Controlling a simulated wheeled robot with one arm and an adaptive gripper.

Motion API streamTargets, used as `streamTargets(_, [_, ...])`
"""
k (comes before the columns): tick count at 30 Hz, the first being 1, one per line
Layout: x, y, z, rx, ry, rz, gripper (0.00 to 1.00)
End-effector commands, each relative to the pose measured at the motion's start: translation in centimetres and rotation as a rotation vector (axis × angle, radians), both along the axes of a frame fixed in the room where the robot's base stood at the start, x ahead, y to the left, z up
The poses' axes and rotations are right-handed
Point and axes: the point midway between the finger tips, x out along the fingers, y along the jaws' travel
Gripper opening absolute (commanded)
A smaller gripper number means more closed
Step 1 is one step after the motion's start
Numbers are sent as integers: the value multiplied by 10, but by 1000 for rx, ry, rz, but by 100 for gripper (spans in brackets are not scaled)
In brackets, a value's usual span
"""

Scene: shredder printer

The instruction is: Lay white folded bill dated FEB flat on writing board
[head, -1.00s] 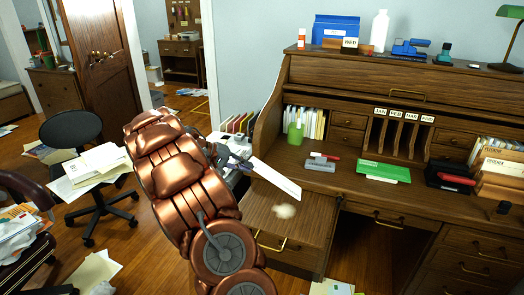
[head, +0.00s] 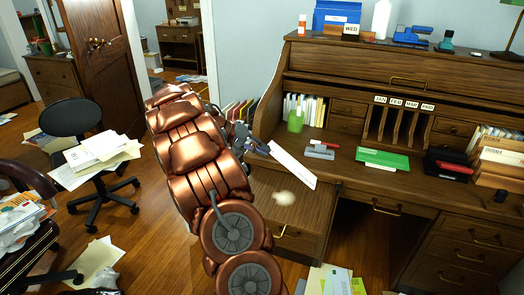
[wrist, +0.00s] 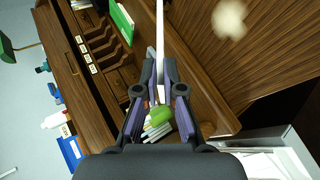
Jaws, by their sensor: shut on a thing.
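My gripper (head: 258,148) is shut on the white folded bill (head: 294,167) by one end. The bill points out to the right and tilts down, in the air above the wooden writing board (head: 260,201). In the wrist view the bill (wrist: 160,35) shows edge-on as a thin white strip between the fingers (wrist: 161,72). Its date cannot be read. The writing board (wrist: 262,55) lies low at the left of the desk, bare except for a pale round blob (head: 284,198), and apart from the bill.
Month-labelled slots (head: 397,124) stand behind. Papers lie on the floor and on the chair (head: 98,150).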

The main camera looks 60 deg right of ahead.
Motion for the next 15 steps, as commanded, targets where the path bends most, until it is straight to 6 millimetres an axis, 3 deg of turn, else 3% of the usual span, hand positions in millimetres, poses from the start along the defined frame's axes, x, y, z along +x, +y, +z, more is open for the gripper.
streamTargets(15, [0,0,-40,2,0,1,0])
